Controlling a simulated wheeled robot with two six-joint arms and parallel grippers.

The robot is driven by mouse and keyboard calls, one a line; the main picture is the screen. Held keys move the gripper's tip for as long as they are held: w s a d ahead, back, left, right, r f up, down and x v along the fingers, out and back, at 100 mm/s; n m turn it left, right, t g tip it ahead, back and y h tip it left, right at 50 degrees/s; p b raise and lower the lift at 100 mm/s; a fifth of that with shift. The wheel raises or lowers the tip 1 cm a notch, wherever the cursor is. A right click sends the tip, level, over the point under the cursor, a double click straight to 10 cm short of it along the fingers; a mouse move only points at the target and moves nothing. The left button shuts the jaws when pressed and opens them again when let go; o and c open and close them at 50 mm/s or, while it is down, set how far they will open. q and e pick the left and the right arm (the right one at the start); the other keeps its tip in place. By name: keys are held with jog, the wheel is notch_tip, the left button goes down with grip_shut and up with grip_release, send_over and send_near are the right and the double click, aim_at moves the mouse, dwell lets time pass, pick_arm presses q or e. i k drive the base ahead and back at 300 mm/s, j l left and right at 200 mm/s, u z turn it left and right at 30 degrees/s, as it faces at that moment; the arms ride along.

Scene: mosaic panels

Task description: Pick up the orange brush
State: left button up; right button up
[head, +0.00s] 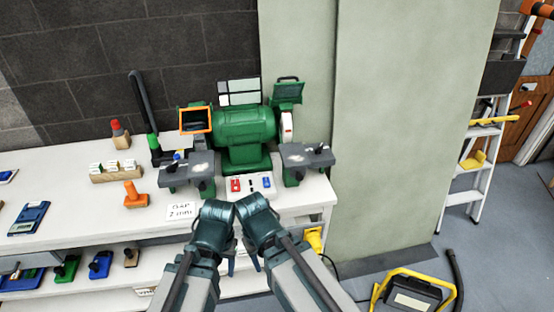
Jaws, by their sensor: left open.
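An orange brush (135,195) stands on the white bench top, left of the grinder, with its wide base down and a narrower handle up. My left gripper (231,265) is at the bottom middle, to the right of the brush and well apart from it. It is open, with nothing seen in it. My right gripper (257,262) is beside it, mostly hidden behind its own wrist; its fingers are too small to read. Both hang low in front of the bench's front edge.
A green bench grinder (245,135) stands on the white bench (75,215). A "GAP 2 mm" card (181,211) lies right of the brush, a wooden block (116,171) behind it, a blue meter (28,217) at left. A lower shelf holds several tools. A yellow-framed item (412,295) is on the floor.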

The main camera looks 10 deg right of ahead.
aim_at(134, 200)
jog(key=i+j, duration=0.85)
jog(key=j, duration=0.15)
jog(key=j+u, duration=0.05)
